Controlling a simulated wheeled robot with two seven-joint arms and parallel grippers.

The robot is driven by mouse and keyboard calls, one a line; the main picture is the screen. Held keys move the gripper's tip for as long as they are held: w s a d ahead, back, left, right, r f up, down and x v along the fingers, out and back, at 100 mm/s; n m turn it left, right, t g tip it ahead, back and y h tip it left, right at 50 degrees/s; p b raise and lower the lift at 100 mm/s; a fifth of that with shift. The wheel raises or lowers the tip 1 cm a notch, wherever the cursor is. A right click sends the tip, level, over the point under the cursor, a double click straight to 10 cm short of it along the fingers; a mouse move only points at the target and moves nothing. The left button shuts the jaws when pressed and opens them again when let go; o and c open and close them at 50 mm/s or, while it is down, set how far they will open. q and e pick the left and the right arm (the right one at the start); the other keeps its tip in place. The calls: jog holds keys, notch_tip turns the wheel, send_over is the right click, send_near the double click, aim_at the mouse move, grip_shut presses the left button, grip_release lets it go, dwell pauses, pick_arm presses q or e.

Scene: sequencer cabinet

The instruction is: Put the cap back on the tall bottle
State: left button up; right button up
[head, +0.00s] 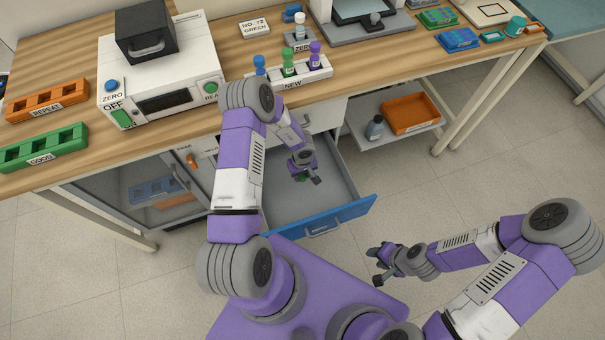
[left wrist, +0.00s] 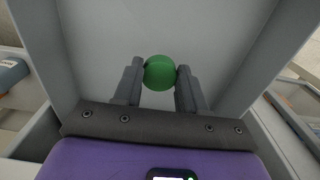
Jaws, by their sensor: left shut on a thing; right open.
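My left gripper (head: 306,172) is over the open drawer and shut on a round green cap (left wrist: 160,72). No bottle is plainly the tall one. A small bottle (head: 375,128) stands on the lower shelf, and a white-topped vial (head: 300,26) stands in the ZERO holder. My right gripper (head: 378,265) is open and empty, right of the drawer and away from the furniture.
The drawer (head: 345,212) is pulled out with its blue front towards me. A rack marked NEW (head: 318,72) holds blue-, green- and purple-topped vials at the bench edge. An orange tray (head: 410,113) lies on the lower shelf. A white machine (head: 160,75) stands at left.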

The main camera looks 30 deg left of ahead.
pick_arm(q)
jog(key=s+d+r+m+p, duration=0.2)
jog(key=s+d+r+m, duration=0.1)
jog(key=d+r+m, duration=0.1)
jog(key=s+d+r+m+p, duration=0.2)
jog(key=s+d+r+m, duration=0.1)
jog(key=r+m, duration=0.3)
notch_tip(320, 180, up, 2)
jog(key=shift+d+r, duration=0.25)
jog(key=shift+d, duration=0.3)
pick_arm(e)
notch_tip(320, 180, up, 4)
jog(key=shift+o, duration=0.2)
pick_arm(q)
jog(key=shift+w+d, duration=0.1)
